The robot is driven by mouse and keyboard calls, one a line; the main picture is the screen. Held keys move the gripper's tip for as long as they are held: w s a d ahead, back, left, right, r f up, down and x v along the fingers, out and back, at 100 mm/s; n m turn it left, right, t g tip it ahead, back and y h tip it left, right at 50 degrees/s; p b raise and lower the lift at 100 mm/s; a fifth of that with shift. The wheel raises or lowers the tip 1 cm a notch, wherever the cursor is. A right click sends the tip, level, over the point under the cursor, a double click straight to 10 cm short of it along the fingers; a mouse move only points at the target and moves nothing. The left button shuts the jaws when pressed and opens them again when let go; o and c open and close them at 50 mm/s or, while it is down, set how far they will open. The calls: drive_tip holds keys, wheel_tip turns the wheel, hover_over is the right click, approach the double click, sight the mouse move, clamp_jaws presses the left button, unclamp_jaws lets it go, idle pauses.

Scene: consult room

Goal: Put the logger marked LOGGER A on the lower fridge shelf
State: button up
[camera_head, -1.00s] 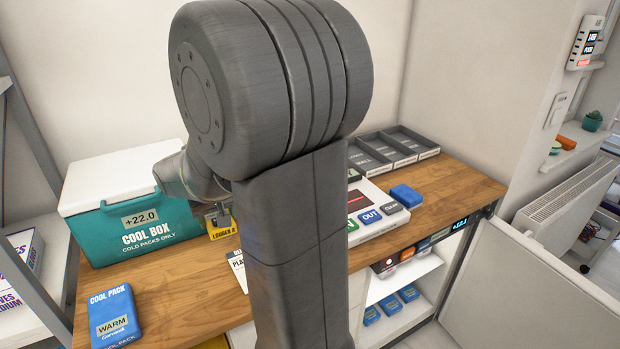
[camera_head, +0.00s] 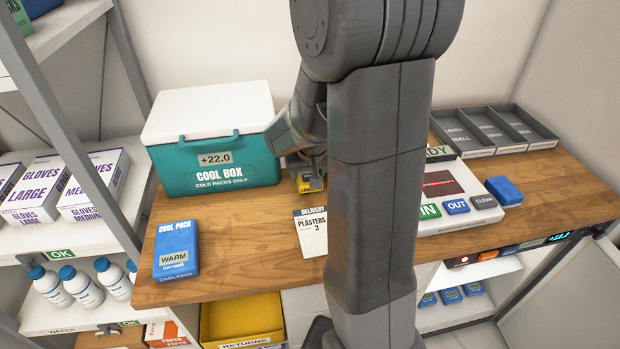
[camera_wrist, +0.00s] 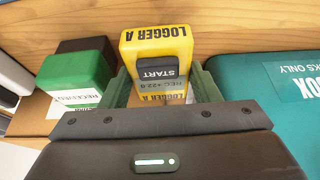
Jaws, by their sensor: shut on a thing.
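The yellow LOGGER A (camera_wrist: 157,48) is between the fingers of my gripper (camera_wrist: 162,88) in the wrist view, with its name, a dark START button and a REC +22.0 label showing. In the head view my gripper (camera_head: 311,178) is shut on the logger (camera_head: 309,186), just right of the teal cool box; my arm hides part of this area. I cannot tell whether the logger touches the worktop. The open fridge (camera_head: 480,312) is under the worktop at the right, with several blue packs (camera_head: 450,296) low inside.
The cool box (camera_head: 215,175), a blue cool pack (camera_head: 176,248), a delivery note (camera_head: 311,232) and a scanner with buttons (camera_head: 455,207) occupy the worktop (camera_head: 230,215). Grey trays (camera_head: 500,140) stand at the back right. The fridge door (camera_head: 570,290) stands open at the right. A yellow returns bin (camera_head: 242,322) is below.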

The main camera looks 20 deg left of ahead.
drive_tip(key=shift+f, duration=1.3)
drive_tip(key=shift+f, duration=0.1)
drive_tip(key=shift+f+b, duration=0.15)
drive_tip(key=shift+b, duration=0.15)
drive_tip(key=o, duration=0.8)
drive_tip(key=shift+r, duration=0.2)
